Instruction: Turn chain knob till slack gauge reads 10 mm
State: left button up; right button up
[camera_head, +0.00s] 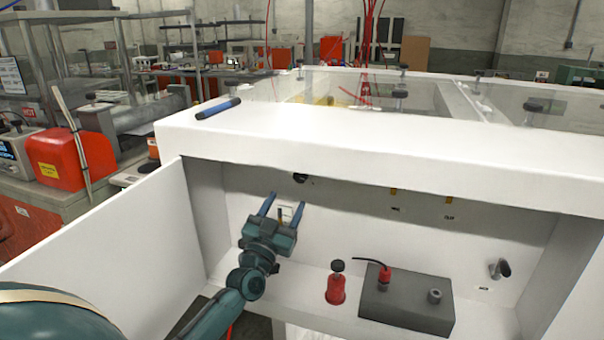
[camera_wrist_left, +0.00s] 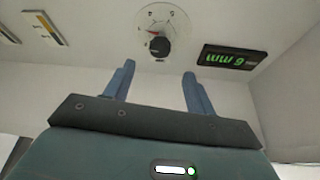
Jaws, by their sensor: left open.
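The chain knob (camera_wrist_left: 160,46) is black and sits on a round white plate with a small red mark, in the left wrist view. In the head view a dark knob (camera_head: 300,177) shows on the cabinet's back wall, just under the top's edge. The slack gauge (camera_wrist_left: 232,58) is a black display beside the knob; it appears upside down and reads 9 mm in green. I cannot make it out in the head view. My left gripper (camera_head: 284,201) is open and empty, with its fingers (camera_wrist_left: 158,75) pointing toward the wall and short of the knob.
A red bottle-shaped object (camera_head: 336,289) and a grey block (camera_head: 408,303) stand on the cabinet floor. A lever-like fitting (camera_head: 499,268) is on the back wall at right. An open white door panel (camera_head: 115,255) stands at left. A blue marker (camera_head: 217,108) lies on top.

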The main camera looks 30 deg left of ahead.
aim_at(299, 178)
pick_arm(q)
jog(key=x, duration=0.9)
jog(key=shift+w+b, duration=0.15)
jog(key=shift+b, duration=0.15)
jog(key=shift+w+r, duration=0.2)
jog(key=shift+w, duration=0.2)
jog(key=c, duration=1)
jog(key=shift+o, duration=0.2)
